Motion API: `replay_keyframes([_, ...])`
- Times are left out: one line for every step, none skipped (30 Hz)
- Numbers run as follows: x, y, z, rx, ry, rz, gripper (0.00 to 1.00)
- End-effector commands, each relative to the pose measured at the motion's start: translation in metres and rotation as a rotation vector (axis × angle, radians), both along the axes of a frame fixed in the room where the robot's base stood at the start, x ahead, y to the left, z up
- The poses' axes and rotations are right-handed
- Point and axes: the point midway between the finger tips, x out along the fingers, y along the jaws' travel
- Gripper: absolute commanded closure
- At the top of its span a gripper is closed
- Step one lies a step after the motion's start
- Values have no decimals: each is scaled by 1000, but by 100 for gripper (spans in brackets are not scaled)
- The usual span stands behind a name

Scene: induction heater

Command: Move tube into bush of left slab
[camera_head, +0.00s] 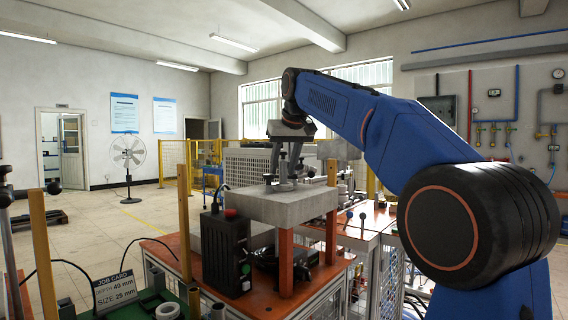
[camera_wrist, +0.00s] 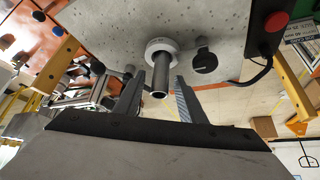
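A grey metal tube (camera_wrist: 161,75) stands up out of a white ring-shaped bush (camera_wrist: 161,48) on a grey speckled slab (camera_wrist: 115,22). How deep it sits in the bush is hidden. The slab also shows in the head view (camera_head: 283,207), raised on orange posts. My gripper (camera_head: 287,170) is above this slab, pointing down. In the wrist view my gripper (camera_wrist: 157,102) is open, with one finger on each side of the tube's free end. Gaps show between both fingers and the tube.
A black clamp knob (camera_wrist: 204,63) sits beside the bush. A black box (camera_head: 226,252) with a red button (camera_head: 230,212) stands at the slab's front left. A job card (camera_head: 116,290) and wooden posts (camera_head: 185,237) are further left. Another bench with small fittings is at right.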

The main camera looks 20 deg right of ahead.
Motion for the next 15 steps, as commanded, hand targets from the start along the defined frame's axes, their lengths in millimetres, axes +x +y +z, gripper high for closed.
replay_keyframes([0,0,0,0,0,0,63])
replay_keyframes([0,0,0,0,0,0,63])
replay_keyframes([0,0,0,0,0,0,63])
replay_keyframes([0,0,0,0,0,0,68])
replay_keyframes([0,0,0,0,0,0,75])
replay_keyframes([0,0,0,0,0,0,85])
replay_keyframes([0,0,0,0,0,0,92])
replay_keyframes([0,0,0,0,0,0,99])
replay_keyframes([0,0,0,0,0,0,100])
replay_keyframes([0,0,0,0,0,0,100])
replay_keyframes([0,0,1,0,-1,0,100])
replay_keyframes([0,0,1,0,-1,0,100])
replay_keyframes([0,0,1,0,-1,0,100])
replay_keyframes([0,0,2,0,-2,0,100])
replay_keyframes([0,0,3,0,-2,0,100])
